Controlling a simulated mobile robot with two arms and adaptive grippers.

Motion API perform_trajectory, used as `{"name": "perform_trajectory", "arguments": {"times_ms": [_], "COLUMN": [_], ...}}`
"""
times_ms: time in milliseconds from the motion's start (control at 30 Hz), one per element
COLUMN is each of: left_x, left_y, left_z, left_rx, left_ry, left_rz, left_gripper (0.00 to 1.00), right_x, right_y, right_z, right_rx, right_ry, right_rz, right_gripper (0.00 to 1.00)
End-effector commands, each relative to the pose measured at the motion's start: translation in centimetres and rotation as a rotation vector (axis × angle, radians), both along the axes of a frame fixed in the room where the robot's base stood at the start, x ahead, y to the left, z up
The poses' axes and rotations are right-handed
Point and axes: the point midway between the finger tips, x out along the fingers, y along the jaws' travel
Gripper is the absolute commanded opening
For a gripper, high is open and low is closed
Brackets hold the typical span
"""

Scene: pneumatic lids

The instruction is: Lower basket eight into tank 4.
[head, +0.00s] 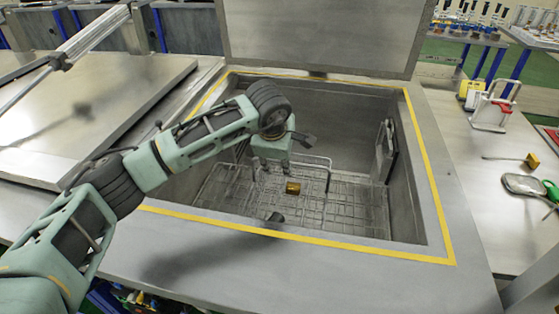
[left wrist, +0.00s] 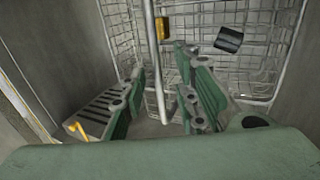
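A wire basket (head: 335,205) sits low inside the open tank (head: 432,190), whose rim has a yellow line. A yellow tag (head: 292,188) is on the basket; no number can be read. The tag shows in the left wrist view (left wrist: 162,29), as does the basket mesh (left wrist: 190,20). My left gripper (head: 270,168) is inside the tank, over the basket. In the left wrist view its fingers (left wrist: 165,85) stand apart, with a thin metal bar (left wrist: 152,55) of the basket running between them. I see no finger clamped on it. My right gripper is out of view.
The tank's lid (head: 320,35) stands raised behind the opening. A closed lid (head: 90,110) lies to the left. A small dark block (head: 276,217) is by the basket's near side. A side bench (head: 500,215) on the right holds a white stand (head: 492,112) and small tools.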

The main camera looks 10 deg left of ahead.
Motion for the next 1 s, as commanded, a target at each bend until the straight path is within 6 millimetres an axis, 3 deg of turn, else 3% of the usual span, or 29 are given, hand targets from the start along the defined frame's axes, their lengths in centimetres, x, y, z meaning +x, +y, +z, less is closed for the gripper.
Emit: {"name": "perform_trajectory", "arguments": {"times_ms": [400, 667, 1000], "left_x": [-3.2, -4.3, -4.3], "left_y": [0.0, 0.0, 0.0], "left_z": [8.0, 10.5, 14.0], "left_rx": [-0.003, -0.003, -0.002], "left_ry": [-0.010, -0.007, -0.007], "left_rz": [-0.001, 0.000, 0.000], "left_gripper": [0.28, 0.28, 0.28], "right_x": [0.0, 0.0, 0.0], "right_y": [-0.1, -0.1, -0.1], "right_z": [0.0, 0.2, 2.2], "right_rx": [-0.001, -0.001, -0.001], "right_ry": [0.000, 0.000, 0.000], "right_rz": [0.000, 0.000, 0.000], "right_gripper": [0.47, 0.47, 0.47]}}
